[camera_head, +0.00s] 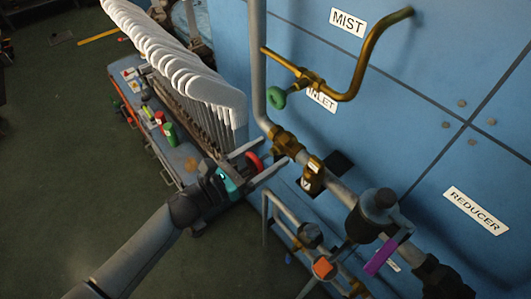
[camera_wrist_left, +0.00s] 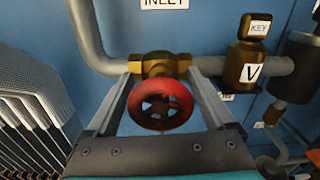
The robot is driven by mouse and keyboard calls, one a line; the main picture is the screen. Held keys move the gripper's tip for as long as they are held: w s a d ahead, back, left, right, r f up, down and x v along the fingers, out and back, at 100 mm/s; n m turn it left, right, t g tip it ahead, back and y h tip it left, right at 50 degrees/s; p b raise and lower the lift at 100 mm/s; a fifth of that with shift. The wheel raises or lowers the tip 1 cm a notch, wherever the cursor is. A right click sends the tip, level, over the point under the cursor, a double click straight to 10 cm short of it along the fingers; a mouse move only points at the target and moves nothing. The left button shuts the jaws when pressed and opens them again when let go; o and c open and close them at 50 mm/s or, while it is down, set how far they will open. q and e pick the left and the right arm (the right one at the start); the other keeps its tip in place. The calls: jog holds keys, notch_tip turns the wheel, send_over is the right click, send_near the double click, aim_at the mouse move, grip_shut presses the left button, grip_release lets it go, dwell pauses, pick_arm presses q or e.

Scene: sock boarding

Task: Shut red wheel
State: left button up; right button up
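The red wheel (camera_head: 254,162) is a small handwheel on a brass valve (camera_head: 285,143) in the pipe along the blue wall. In the left wrist view the red wheel (camera_wrist_left: 161,105) faces the camera, with the brass valve body (camera_wrist_left: 160,66) behind it. My left gripper (camera_head: 266,159) reaches in from the left, and its fingers lie on either side of the wheel. In the left wrist view the fingers of the left gripper (camera_wrist_left: 163,85) are apart, with a gap between each finger and the rim. My right gripper is not in view.
A green handwheel (camera_head: 277,98) and a bent brass pipe (camera_head: 372,50) are above. A purple lever (camera_head: 381,257) and an orange part (camera_head: 323,268) are lower right. A rack of white socks (camera_head: 180,60) stands close on the left. Open floor (camera_head: 60,150) lies farther left.

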pick_arm(q)
jog(key=c, duration=1)
jog(key=shift+m, duration=0.3)
jog(key=m+b, duration=0.2)
jog(key=m, duration=0.1)
jog(key=shift+s+f, duration=0.1)
jog(key=shift+f, duration=0.05)
jog(key=shift+m+b, duration=0.95)
jog(key=shift+m, duration=0.65)
jog(key=o, duration=1.3)
jog(key=shift+c, duration=0.2)
